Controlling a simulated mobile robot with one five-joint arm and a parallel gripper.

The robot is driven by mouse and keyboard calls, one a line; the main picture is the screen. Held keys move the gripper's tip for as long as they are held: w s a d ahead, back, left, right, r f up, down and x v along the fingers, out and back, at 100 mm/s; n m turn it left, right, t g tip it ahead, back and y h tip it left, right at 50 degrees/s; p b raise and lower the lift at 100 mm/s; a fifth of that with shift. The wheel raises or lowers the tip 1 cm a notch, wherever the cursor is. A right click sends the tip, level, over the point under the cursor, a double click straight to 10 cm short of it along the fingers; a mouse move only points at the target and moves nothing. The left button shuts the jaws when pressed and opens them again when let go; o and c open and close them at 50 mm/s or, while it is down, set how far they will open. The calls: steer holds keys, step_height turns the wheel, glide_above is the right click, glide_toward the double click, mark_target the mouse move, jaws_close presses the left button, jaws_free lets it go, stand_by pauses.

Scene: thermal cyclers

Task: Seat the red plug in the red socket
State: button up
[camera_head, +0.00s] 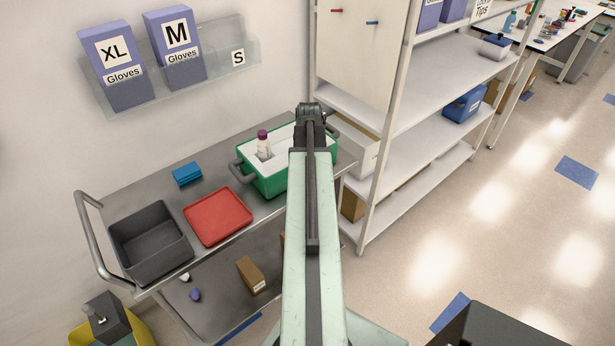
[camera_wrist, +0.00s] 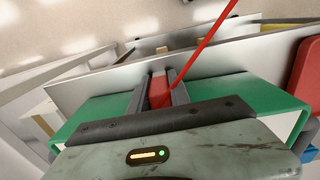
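My gripper (camera_wrist: 163,92) shows in the wrist view with its two dark fingers closed on the sides of a red plug (camera_wrist: 159,92). A thin red cable (camera_wrist: 205,42) runs from the plug up and to the right. In the head view my gripper (camera_head: 311,108) is at the far end of my arm, by the right end of the green box; the plug is hidden there. A white panel (camera_head: 357,50) on the shelf rack carries a small red piece (camera_head: 337,11) and a small blue piece (camera_head: 372,22). I cannot tell whether either is a socket.
The steel cart (camera_head: 120,197) holds a green box (camera_head: 268,187) with a purple-capped bottle (camera_head: 263,144), a red tray (camera_head: 218,216), a grey bin (camera_head: 150,245) and blue items (camera_head: 187,174). The shelf rack (camera_head: 372,215) stands close right of my gripper. Floor right of it is open.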

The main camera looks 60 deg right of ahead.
jaws_close()
